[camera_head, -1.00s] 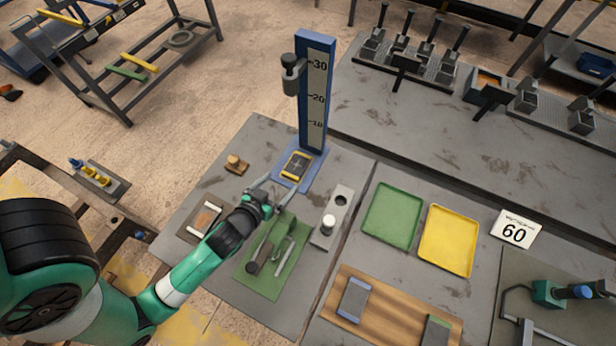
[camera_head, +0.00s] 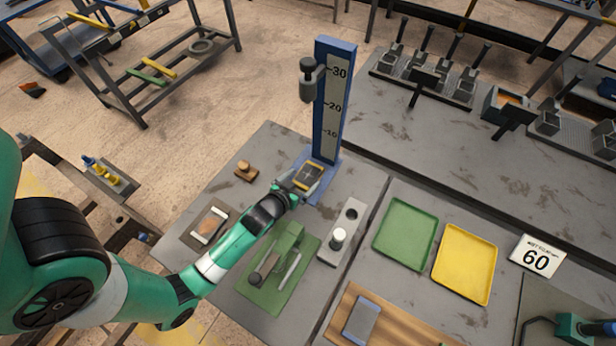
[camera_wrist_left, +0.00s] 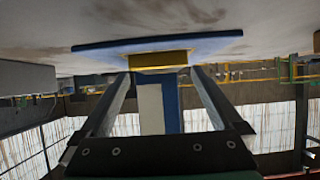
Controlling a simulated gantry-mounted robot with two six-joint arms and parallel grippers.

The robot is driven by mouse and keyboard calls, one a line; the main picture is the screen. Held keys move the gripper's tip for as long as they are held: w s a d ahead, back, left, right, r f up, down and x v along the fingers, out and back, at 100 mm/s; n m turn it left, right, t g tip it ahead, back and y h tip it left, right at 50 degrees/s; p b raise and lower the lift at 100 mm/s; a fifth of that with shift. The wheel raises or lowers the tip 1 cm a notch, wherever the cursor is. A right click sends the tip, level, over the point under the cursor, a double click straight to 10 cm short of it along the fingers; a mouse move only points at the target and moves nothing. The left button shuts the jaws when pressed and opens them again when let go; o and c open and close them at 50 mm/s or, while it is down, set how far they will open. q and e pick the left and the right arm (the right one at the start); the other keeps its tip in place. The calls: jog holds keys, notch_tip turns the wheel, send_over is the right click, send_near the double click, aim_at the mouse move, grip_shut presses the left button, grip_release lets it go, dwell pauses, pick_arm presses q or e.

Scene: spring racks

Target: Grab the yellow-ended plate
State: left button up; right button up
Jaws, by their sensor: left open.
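The yellow-ended plate (camera_head: 309,174) is a dark plate with yellow edges, lying flat on the blue base of the height gauge (camera_head: 331,110). In the left wrist view, which looks upside down, its yellow edge (camera_wrist_left: 158,60) shows against the blue base (camera_wrist_left: 90,46). My left gripper (camera_head: 298,184) is open at the plate's near side. In the left wrist view its two fingers (camera_wrist_left: 162,75) point toward the plate, one toward each side of the yellow edge. I cannot tell whether they touch it. My right gripper is not in view.
The gauge's post and dark sliding head (camera_head: 307,80) stand behind the plate. A grey block with a white cylinder (camera_head: 339,236) is to the right. A green mat with tools (camera_head: 270,290) lies below my forearm. Green (camera_head: 405,233) and yellow (camera_head: 465,264) trays are further right.

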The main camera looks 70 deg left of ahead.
pick_arm(q)
jog(key=shift+x, duration=0.85)
grip_shut()
jog(key=shift+r, duration=0.15)
